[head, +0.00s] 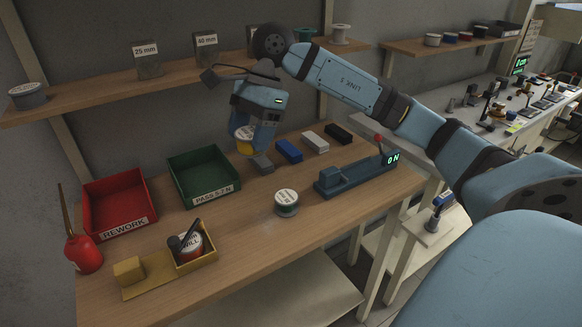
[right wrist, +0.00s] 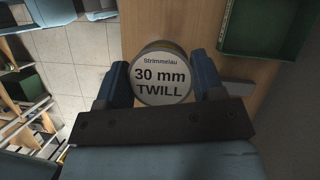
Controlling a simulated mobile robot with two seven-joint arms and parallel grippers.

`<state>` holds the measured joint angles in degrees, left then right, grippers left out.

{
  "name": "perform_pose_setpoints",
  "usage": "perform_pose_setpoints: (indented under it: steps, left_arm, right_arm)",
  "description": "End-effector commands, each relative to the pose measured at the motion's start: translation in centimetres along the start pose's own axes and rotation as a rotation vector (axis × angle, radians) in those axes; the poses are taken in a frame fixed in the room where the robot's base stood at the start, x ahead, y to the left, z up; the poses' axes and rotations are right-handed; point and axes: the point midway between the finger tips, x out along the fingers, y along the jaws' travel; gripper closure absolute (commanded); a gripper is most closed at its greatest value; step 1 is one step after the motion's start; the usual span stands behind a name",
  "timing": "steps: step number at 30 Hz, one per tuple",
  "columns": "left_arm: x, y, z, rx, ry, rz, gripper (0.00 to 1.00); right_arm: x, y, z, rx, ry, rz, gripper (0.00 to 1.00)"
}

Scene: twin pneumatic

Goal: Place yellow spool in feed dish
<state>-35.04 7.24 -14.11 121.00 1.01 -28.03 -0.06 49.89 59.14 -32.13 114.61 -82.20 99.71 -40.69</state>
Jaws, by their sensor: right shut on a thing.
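The yellow spool (head: 244,141) is held in my right gripper (head: 254,130), above the back of the workbench. In the right wrist view, the spool (right wrist: 161,76) shows its round white face reading "30 mm TWILL", with a thin yellow edge. The right gripper's two blue fingers (right wrist: 162,80) are shut on its sides. An ochre tray (head: 150,287) at the front left has a square compartment holding a red spool (head: 189,246) with a white label, partly covered by a dark part. No dish is labelled as feed dish. My left gripper is not in view.
Green (head: 205,178) and red (head: 118,204) bins stand left, with a red oil can (head: 82,252). Several small blocks lie behind a blue gauge (head: 350,178) reading 0 N. A shelf (head: 110,94) runs above. The front middle is clear.

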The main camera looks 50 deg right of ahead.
Motion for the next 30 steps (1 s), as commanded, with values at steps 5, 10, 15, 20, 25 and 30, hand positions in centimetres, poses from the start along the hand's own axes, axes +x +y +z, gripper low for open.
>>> perform_pose_setpoints:
  steps: [5, 10, 15, 20, 25, 30]
  left_arm:
    - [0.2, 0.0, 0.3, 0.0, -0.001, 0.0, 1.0]
    - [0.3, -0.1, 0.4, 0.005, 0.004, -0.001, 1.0]
    - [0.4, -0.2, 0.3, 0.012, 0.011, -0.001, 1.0]
    - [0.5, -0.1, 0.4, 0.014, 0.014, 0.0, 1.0]
    - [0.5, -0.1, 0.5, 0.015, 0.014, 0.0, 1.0]
    - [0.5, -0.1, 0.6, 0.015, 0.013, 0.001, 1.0]
  right_arm:
    - [1.0, 0.1, -0.7, 0.027, 0.0, -0.011, 0.65]
    - [4.8, 0.2, -2.4, 0.029, 0.0, -0.006, 0.65]
    - [8.9, 0.2, -4.3, 0.028, 0.0, -0.007, 0.65]
    - [12.3, 0.1, -5.8, 0.027, -0.001, -0.008, 0.65]
    - [14.1, 0.1, -6.6, 0.025, -0.001, -0.011, 0.65]
    - [15.2, 0.1, -7.1, 0.026, 0.0, -0.011, 0.65]
